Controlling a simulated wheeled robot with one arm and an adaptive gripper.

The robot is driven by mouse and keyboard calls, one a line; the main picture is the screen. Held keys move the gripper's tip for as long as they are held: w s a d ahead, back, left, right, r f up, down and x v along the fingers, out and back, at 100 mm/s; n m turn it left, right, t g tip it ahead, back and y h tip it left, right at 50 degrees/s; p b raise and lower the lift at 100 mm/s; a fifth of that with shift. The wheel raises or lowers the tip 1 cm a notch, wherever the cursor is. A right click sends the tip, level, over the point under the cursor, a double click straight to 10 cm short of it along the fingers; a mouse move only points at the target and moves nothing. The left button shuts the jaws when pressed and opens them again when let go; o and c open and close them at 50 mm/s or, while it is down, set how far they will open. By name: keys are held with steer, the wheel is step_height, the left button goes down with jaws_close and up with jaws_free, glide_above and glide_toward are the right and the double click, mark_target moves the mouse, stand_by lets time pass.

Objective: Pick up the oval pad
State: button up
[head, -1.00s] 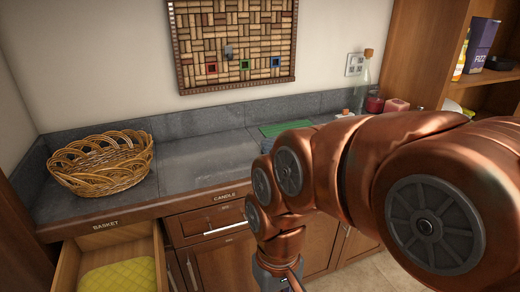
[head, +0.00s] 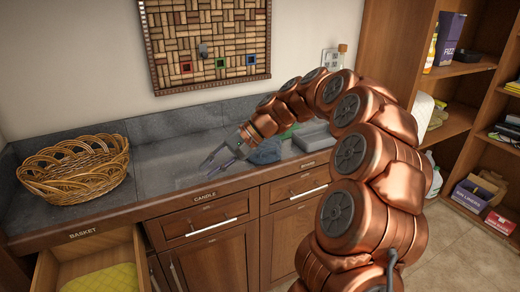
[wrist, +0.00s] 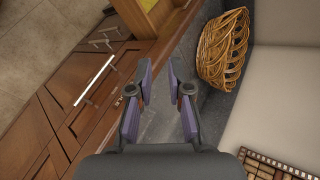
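A yellow quilted pad (head: 103,279) lies in the open drawer at the lower left of the head view. The picture's bottom edge cuts it off, so I cannot tell whether its outline is oval. My gripper (head: 212,163) is above the counter, to the right of the drawer and higher than it. In the wrist view my gripper (wrist: 160,72) has its two fingers apart with nothing between them. The open drawer (wrist: 160,14) is beyond the fingertips at the top of that view.
A wicker basket (head: 75,172) stands on the grey counter (head: 160,165), behind the open drawer (head: 139,256). A blue item (head: 266,151) lies on the counter by my wrist. A cork board (head: 207,40) hangs on the wall. Shelves (head: 462,70) stand at the right.

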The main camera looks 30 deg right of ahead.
steer(key=w+d+f+m+t, duration=0.1)
steer(key=w+d+m+t, duration=0.1)
steer(key=w+d, duration=0.45)
steer(key=m+t+h, duration=0.1)
steer(key=m+t, duration=0.4)
steer(key=m, duration=0.1)
glide_toward(266, 150)
steer(key=w+a, duration=0.1)
steer(key=shift+f+p+x, duration=0.15)
steer(key=shift+p+x, duration=0.45)
steer(key=shift+x, duration=1.5)
steer(key=shift+f+p+x, duration=0.15)
steer(key=shift+p+x, duration=0.4)
steer(key=shift+x, duration=1.55)
steer(key=shift+s+d, duration=0.1)
steer(key=shift+d, duration=0.05)
jaws_close()
